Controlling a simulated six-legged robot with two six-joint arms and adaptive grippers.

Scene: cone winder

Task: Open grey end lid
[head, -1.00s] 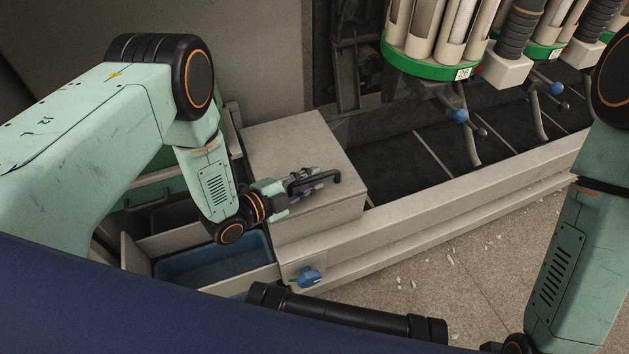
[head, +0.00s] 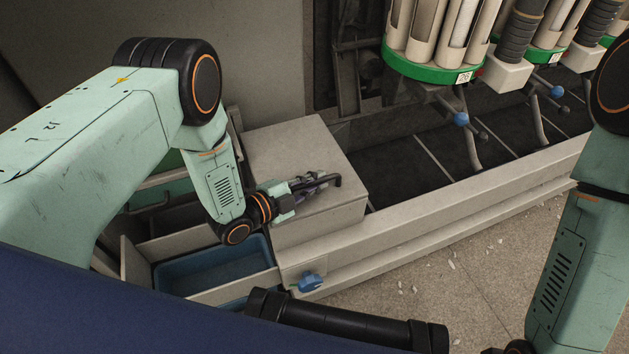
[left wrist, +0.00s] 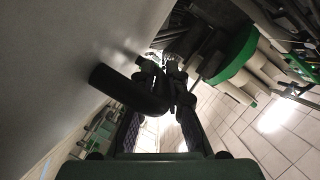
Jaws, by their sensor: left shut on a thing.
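The grey end lid (head: 290,150) is a box-like cover at the end of the long machine trough, and it looks closed. A black bar handle (head: 335,180) sits on its top near the right front. My left gripper (head: 318,183) reaches in from the left over the lid and is shut on the handle. In the left wrist view the dark handle (left wrist: 120,90) runs between the fingers (left wrist: 163,95), with the pale lid surface (left wrist: 60,60) at the left. My right gripper is not in view; only my right arm shows at the right edge.
A blue bin (head: 215,268) sits in the open compartment left of the lid. A blue knob (head: 310,283) is on the trough's front. Green-ringed cone holders (head: 430,66) hang over the dark trough at the upper right.

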